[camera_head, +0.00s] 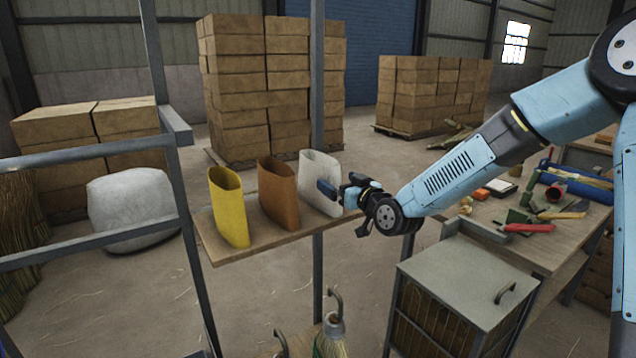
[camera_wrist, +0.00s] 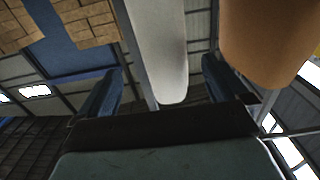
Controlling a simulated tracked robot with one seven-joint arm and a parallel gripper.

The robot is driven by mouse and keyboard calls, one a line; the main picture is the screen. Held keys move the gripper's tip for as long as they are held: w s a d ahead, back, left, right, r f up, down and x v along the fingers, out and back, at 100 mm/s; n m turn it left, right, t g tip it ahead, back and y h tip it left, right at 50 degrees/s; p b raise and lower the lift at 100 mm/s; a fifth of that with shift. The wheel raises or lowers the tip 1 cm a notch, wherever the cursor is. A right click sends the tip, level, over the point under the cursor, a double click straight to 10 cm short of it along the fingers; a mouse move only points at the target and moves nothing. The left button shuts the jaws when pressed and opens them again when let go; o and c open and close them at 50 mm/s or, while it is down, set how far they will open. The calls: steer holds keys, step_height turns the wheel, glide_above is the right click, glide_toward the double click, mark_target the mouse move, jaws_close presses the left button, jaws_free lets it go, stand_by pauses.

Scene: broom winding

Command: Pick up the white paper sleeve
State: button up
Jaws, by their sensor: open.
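The white paper sleeve (camera_head: 318,170) stands upright at the right end of a wooden shelf board (camera_head: 270,240), its open top facing up. My gripper (camera_head: 343,204) is at its right side, with one finger in front of the sleeve in the head view. In the wrist view the white sleeve (camera_wrist: 160,45) shows between the two spread fingers of my gripper (camera_wrist: 161,88). The jaws are open; I cannot tell whether either finger touches the sleeve.
A brown sleeve (camera_head: 277,190) stands close left of the white one, and a yellow sleeve (camera_head: 229,208) farther left. A metal post (camera_head: 317,80) rises behind the shelf. A lidded box (camera_head: 468,285) and a cluttered workbench (camera_head: 510,240) are at the right.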

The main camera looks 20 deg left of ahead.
steer(key=shift+s+a+x, duration=0.1)
steer(key=shift+x, duration=1.35)
steer(key=shift+s+a+x, duration=0.1)
steer(key=shift+s+x, duration=0.05)
steer(key=shift+x, duration=1.25)
steer(key=shift+f, duration=0.15)
steer(key=shift+c, duration=0.5)
steer(key=c, duration=1)
